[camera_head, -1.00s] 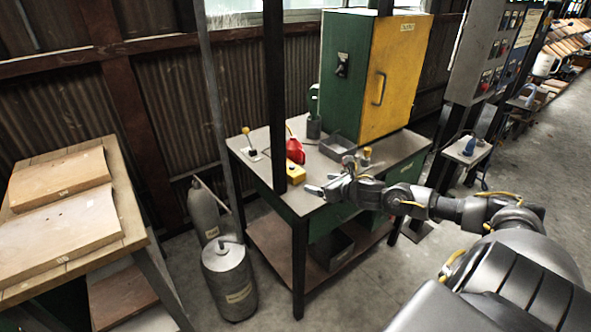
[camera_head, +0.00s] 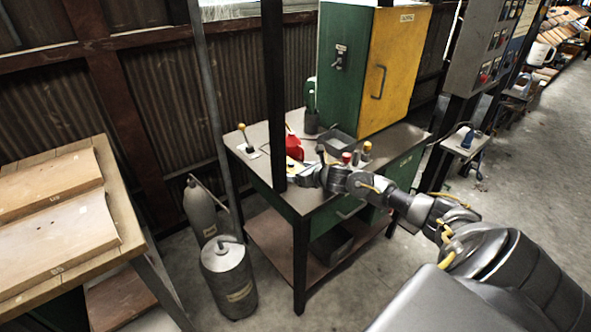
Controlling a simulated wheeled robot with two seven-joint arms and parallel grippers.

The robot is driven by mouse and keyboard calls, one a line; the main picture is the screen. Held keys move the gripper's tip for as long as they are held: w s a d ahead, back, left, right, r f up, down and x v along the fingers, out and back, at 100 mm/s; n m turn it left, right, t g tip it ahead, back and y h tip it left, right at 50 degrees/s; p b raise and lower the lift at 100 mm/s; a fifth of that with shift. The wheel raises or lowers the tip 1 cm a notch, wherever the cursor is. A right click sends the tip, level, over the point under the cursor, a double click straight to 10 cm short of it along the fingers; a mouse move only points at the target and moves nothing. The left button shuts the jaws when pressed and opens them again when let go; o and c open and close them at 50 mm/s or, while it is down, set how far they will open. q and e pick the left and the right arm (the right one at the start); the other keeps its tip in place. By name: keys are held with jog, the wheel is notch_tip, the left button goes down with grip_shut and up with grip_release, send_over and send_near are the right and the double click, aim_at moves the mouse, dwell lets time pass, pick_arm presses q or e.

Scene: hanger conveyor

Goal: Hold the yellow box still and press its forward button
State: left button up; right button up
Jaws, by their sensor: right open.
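The yellow box (camera_head: 291,163) lies on the front part of the metal workbench (camera_head: 262,170), beside the dark post. Only a small strip of it shows in the head view; my right gripper hides most of it. Its forward button cannot be made out. My right gripper (camera_head: 300,177) reaches in from the right, low over the bench, with its fingers at the box. The jaws are open. Whether they touch the box cannot be told. My left gripper is not in view.
A dark post (camera_head: 274,90) stands at the bench front. A red object (camera_head: 294,148), a grey tray (camera_head: 338,138) and a yellow-knobbed lever (camera_head: 245,138) are on the bench. A green-and-yellow cabinet (camera_head: 385,75) stands behind. Grey canisters (camera_head: 228,280) stand on the floor.

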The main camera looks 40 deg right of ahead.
jog(key=shift+x, duration=1.45)
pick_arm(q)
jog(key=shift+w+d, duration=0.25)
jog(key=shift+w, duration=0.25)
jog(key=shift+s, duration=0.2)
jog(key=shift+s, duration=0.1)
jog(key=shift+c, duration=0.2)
pick_arm(e)
jog(key=c, duration=1.2)
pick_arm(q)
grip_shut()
pick_arm(e)
jog(key=shift+o, duration=0.2)
